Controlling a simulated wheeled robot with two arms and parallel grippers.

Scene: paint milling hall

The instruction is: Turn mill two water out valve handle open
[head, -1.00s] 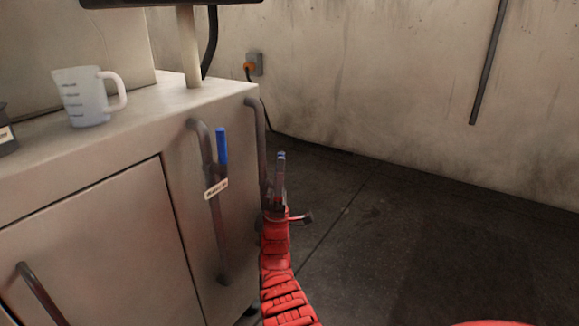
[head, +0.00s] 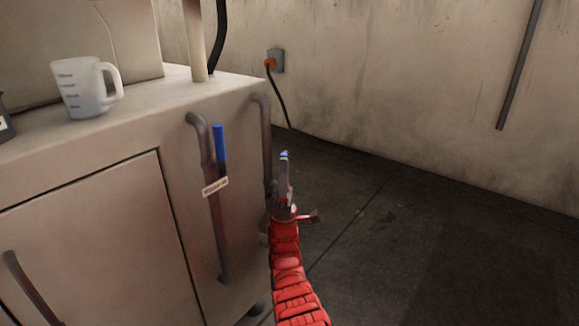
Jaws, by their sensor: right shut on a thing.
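A blue valve handle (head: 219,144) stands upright on the nearer bent grey pipe (head: 216,235) on the cabinet's side. A white tag (head: 215,186) hangs below it; its print is too small to read. My right gripper (head: 284,168) is at the farther pipe (head: 263,130), just right of the cabinet's edge. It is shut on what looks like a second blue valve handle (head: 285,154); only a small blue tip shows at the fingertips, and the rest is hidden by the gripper. I cannot tell which pipe is water out. My left gripper is not in view.
A clear measuring jug (head: 86,89) stands on the pale metal cabinet (head: 90,235), beside a post (head: 195,45). A wall socket (head: 276,60) with an orange plug and black cable is behind. The dark floor (head: 430,240) to the right is clear.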

